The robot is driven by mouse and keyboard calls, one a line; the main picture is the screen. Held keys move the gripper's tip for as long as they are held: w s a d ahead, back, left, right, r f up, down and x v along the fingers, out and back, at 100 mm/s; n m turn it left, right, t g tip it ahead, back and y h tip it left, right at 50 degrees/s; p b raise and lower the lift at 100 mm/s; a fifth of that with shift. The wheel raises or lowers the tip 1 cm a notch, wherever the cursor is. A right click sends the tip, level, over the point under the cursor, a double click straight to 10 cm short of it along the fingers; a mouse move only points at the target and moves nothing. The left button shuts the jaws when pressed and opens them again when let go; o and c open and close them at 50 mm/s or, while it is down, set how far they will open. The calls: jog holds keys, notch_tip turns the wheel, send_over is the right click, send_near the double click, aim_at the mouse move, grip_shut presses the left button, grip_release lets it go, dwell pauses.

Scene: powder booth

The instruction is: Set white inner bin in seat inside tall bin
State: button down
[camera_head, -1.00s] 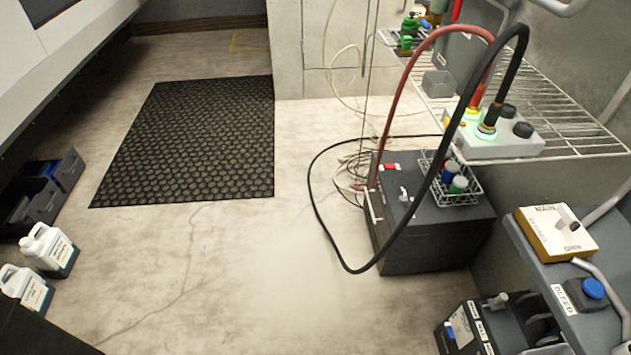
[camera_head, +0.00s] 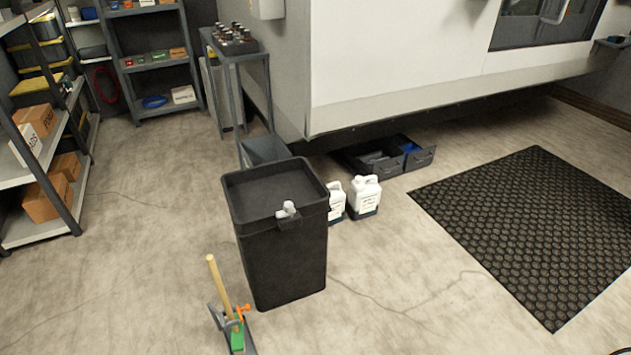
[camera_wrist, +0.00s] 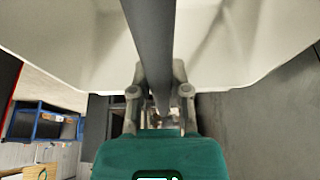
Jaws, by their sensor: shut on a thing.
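The tall bin (camera_head: 285,262) is black and stands upright on the floor in the middle of the head view. Its top (camera_head: 272,188) looks dark, and a small light-grey fitting (camera_head: 288,210) sits on its front rim. In the wrist view my gripper (camera_wrist: 158,98) is shut on a dark bar (camera_wrist: 150,40) that runs across the white inner bin (camera_wrist: 70,45). The white inner bin fills the upper part of that view, and only part of it shows. My gripper and the white inner bin are not in the head view.
A dustpan (camera_head: 235,330) with a wooden-handled brush lies at front left. A black mat (camera_head: 540,225) is at right. Shelves (camera_head: 40,170) line the left.

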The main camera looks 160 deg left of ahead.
notch_tip(320, 180, up, 42)
jog(key=p, duration=4.1)
jog(key=shift+f, duration=0.2)
jog(key=shift+s, duration=0.1)
